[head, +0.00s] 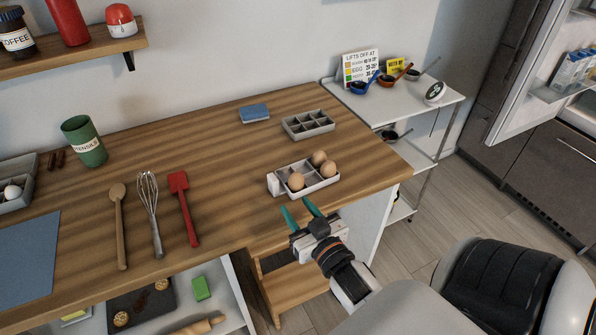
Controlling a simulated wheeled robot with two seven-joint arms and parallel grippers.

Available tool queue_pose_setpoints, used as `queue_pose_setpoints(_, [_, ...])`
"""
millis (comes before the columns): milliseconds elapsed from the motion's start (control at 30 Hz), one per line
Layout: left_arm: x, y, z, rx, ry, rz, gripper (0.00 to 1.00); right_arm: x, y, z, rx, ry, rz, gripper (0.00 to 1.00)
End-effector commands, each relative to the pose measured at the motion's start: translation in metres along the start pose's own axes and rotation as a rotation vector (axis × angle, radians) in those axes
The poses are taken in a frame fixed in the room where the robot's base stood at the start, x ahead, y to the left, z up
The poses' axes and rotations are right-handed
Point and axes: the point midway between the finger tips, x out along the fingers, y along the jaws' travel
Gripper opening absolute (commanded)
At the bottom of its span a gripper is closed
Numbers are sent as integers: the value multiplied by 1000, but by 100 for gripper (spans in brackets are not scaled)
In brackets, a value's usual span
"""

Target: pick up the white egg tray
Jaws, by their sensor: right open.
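A white egg tray (308,188) stands near the front right edge of the wooden counter. It has compartments, and three brown eggs (296,181) sit in it. My right gripper (299,209) is open, with two teal fingers, just in front of the tray. The fingers look apart from it, and nothing is between them. A second, grey compartment tray (308,124) stands empty farther back. My left gripper is not in view.
A blue sponge-like block (254,113) lies at the back. A wooden spoon (118,215), a whisk (150,210) and a red spatula (184,205) lie left of the tray. A green cup (84,141) stands farther left.

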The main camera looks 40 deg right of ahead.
Motion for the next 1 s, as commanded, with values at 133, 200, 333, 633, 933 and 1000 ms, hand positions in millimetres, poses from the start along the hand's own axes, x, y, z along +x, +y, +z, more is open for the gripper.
queue_pose_setpoints(133, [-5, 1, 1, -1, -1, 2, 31, 19, 0, 6, 0, -25, 5, 42])
queue_pose_setpoints(200, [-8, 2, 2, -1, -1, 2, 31, 32, 0, 6, 0, -24, 5, 42])
queue_pose_setpoints(333, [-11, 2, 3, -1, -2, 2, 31, 54, 0, 6, 0, -22, 4, 42])
queue_pose_setpoints(633, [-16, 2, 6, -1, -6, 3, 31, 80, 2, 5, 1, -19, 4, 42])
queue_pose_setpoints(933, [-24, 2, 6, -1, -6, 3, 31, 118, 4, 4, 1, -17, 5, 42])
queue_pose_setpoints(1000, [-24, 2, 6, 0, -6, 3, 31, 119, 4, 3, 1, -17, 5, 42])
